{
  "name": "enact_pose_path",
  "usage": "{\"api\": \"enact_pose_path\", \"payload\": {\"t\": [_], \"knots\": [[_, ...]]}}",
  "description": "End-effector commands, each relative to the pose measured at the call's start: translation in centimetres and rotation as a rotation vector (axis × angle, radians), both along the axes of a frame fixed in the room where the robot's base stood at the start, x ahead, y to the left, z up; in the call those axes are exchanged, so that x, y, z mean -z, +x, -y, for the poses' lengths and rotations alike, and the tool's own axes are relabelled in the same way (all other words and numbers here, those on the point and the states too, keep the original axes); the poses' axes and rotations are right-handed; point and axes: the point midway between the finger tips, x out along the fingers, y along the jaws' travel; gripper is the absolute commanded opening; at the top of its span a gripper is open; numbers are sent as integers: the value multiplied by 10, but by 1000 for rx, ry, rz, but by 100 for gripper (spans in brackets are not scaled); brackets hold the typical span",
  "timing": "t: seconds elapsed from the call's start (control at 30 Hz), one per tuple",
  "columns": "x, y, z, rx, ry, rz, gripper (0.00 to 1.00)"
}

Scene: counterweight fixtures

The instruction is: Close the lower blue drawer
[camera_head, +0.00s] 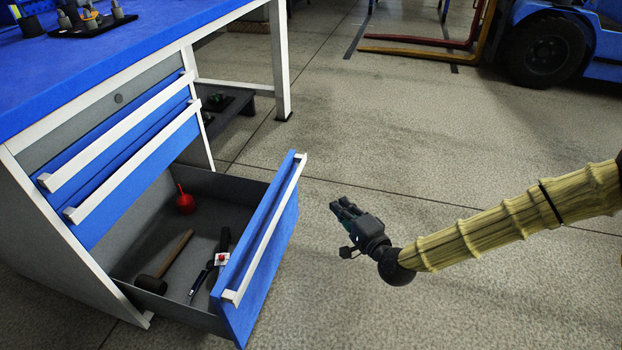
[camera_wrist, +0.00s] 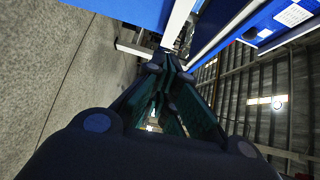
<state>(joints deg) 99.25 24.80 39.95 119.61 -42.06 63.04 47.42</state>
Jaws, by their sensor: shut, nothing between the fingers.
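The lower blue drawer (camera_head: 268,262) is pulled out of the workbench cabinet in the head view. Its blue front carries a long white handle bar (camera_head: 266,228). Inside lie a mallet (camera_head: 165,264), a red funnel-like item (camera_head: 185,201) and some dark hand tools (camera_head: 208,268). My gripper (camera_head: 344,209) is shut and empty, to the right of the drawer front and apart from it. In the wrist view my gripper's fingers (camera_wrist: 168,68) are together, with blue and white surfaces beyond them that I cannot clearly identify.
Two upper blue drawers with white handles (camera_head: 130,165) are shut. The blue worktop (camera_head: 95,55) holds a dark tray with small parts. A white table leg (camera_head: 280,60) stands behind. A forklift (camera_head: 560,45) is at the back right. The floor right of the drawer is clear.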

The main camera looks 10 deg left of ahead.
Motion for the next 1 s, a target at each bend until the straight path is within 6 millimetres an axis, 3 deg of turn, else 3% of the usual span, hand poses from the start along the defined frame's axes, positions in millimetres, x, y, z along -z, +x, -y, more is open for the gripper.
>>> {"api": "enact_pose_path", "payload": {"t": [0.17,0.8,1.0], "knots": [[-18,16,-4,11,56,28,0],[-14,86,-71,9,52,26,0],[-15,86,-96,8,52,25,0]]}}
